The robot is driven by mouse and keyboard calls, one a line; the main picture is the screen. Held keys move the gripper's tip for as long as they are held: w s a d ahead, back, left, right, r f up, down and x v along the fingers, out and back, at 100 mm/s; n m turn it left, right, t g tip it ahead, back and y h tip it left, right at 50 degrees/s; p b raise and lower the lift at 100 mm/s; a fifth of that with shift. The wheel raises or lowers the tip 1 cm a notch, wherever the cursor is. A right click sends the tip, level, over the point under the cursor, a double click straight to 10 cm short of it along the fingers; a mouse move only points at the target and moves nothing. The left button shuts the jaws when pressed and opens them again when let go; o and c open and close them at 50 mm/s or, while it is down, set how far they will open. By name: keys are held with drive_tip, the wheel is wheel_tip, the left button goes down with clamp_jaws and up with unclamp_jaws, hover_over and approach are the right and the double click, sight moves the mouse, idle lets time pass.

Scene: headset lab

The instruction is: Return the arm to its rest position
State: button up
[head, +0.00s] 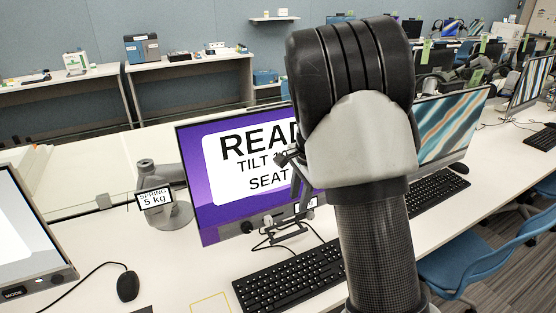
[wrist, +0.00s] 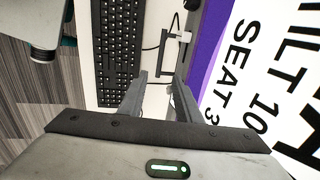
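In the wrist view my gripper (wrist: 160,82) shows its two grey fingers apart, with nothing held between them. It is in front of the purple monitor (wrist: 212,28), whose screen fills the right side of that view. In the head view my arm stands large in the middle, raised and bent. It covers the right part of the same purple monitor (head: 190,170), and most of my gripper is hidden behind it.
A black keyboard (head: 290,277) lies on the white desk (head: 185,275) before the monitor. A "SPRING 5 kg" sign (head: 154,198) stands left of it, near a mouse (head: 128,286). Another monitor (head: 450,125) stands right of my arm. A blue chair (head: 465,270) is at the lower right.

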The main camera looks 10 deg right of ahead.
drive_tip(key=s+a+r+n+t+p, duration=0.1)
drive_tip(key=s+r+n+p, duration=0.25)
drive_tip(key=s+r, duration=0.55)
drive_tip(key=s+a+r+n+t+p, duration=0.15)
drive_tip(key=s+r+n, duration=0.35)
drive_tip(key=r, duration=0.6)
drive_tip(key=s+r+n+p, duration=0.2)
drive_tip(key=s+r+n, duration=0.1)
drive_tip(key=s, duration=0.5)
drive_tip(key=s+r+n+t+p, duration=0.1)
drive_tip(key=s+r+n+p, duration=0.1)
drive_tip(key=s, duration=0.5)
drive_tip(key=shift+s+d+r+n+h, duration=0.35)
drive_tip(key=shift+s+r+n+h, duration=0.1)
drive_tip(key=shift+r, duration=0.1)
